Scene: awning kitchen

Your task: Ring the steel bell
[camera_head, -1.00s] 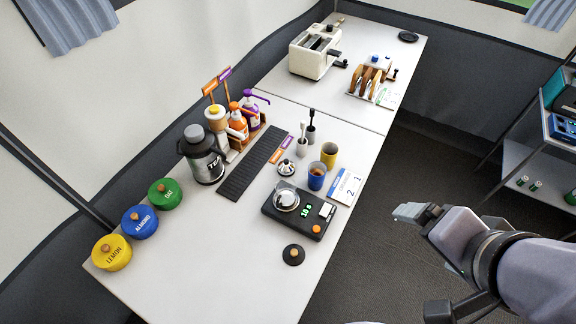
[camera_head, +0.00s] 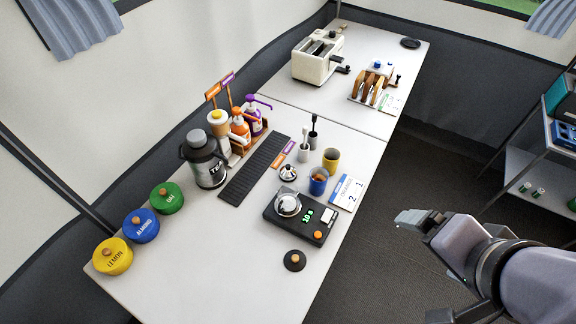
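The steel bell (camera_head: 288,174) is a small shiny dome on the near white table (camera_head: 190,277). It sits between the black slotted mat and the blue cup, just behind the scale. My gripper (camera_head: 408,217) is off the table's right edge, above the dark floor, well to the right of the bell and apart from it. Its fingers are seen from an angle that does not show whether there is a gap between them. No held object is visible.
A black scale (camera_head: 310,233) with a steel pot stands in front of the bell. A blue cup (camera_head: 318,183) and yellow cup (camera_head: 331,159) stand right of it, two small brushes (camera_head: 304,151) behind. A black mat (camera_head: 254,166) lies left. A shelf (camera_head: 535,170) stands far right.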

